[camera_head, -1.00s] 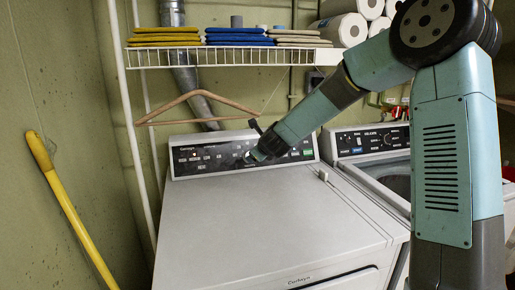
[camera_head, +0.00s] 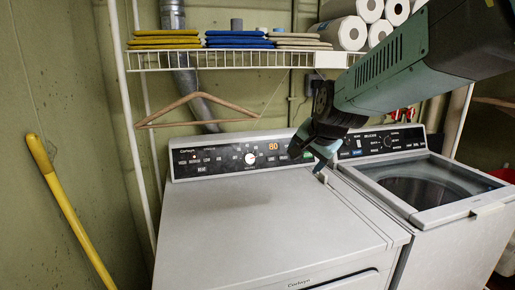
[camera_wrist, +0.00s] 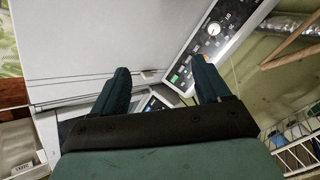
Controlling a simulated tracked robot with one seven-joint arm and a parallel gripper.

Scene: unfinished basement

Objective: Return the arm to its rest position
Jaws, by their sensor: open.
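My arm reaches in from the upper right in the head view, and my gripper (camera_head: 313,154) hangs above the right end of the white dryer's control panel (camera_head: 235,156). In the wrist view my gripper (camera_wrist: 164,76) has its two dark teal fingers wide apart with nothing between them. The panel's round knob (camera_head: 250,158) is clear of the fingers, and an orange "80" shows beside it. The knob also shows in the wrist view (camera_wrist: 213,29).
A wire shelf (camera_head: 225,60) with folded cloths and paper rolls (camera_head: 345,32) runs above. A wooden hanger (camera_head: 197,109) hangs under it. A washer (camera_head: 450,205) stands to the right. A yellow pole (camera_head: 70,210) leans at the left wall.

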